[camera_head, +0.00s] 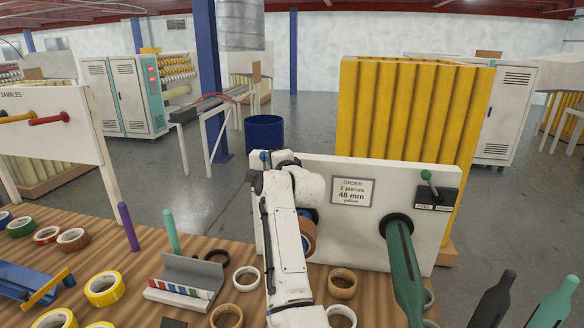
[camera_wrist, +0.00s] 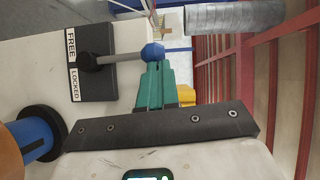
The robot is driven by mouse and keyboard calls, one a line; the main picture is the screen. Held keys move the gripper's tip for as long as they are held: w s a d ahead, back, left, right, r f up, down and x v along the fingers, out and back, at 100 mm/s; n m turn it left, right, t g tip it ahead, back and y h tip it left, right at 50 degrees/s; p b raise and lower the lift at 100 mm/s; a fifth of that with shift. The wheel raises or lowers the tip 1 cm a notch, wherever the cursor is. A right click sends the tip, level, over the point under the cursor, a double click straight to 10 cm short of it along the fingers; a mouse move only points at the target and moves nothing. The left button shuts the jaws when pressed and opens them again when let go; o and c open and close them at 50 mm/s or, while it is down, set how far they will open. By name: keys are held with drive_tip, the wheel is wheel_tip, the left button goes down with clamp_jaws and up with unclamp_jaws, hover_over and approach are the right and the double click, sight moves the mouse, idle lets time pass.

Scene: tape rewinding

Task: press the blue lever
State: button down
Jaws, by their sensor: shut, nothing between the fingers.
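The blue lever has a blue ball knob (camera_wrist: 152,53) on a grey rod, which comes from a black plate (camera_wrist: 98,62) labelled FREE and LOCKED. In the wrist view the rod lies nearly level, pointing right from the plate. In the head view the blue knob (camera_head: 264,156) shows at the top left of the white board, beside my arm. My gripper (camera_wrist: 154,68) has green fingers, shut and empty. Their tips are right at the knob in the wrist view; I cannot tell whether they touch it. In the head view my arm hides the gripper and the lever's plate.
A second lever with a green knob (camera_head: 426,174) is at the right of the white board (camera_head: 340,245). A dark green tapered shaft (camera_head: 402,265) sticks out there. A blue core (camera_wrist: 36,138) is close to my gripper's left. Several tape rolls and a grey holder (camera_head: 192,272) crowd the wooden table.

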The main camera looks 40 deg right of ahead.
drive_tip(key=shift+n+g, duration=0.5)
drive_tip(key=shift+n, duration=0.1)
drive_tip(key=shift+w+a+r+b, duration=0.1)
drive_tip(key=shift+w+a+b, duration=0.25)
drive_tip(key=shift+w+a, duration=0.65)
drive_tip(key=shift+w+a+b, duration=0.35)
drive_tip(key=shift+w+a, duration=0.35)
drive_tip(key=shift+w, duration=0.55)
drive_tip(key=s+a+r, duration=0.3)
drive_tip(key=s+r, duration=0.4)
drive_tip(key=s, duration=0.3)
drive_tip(key=shift+s, duration=0.35)
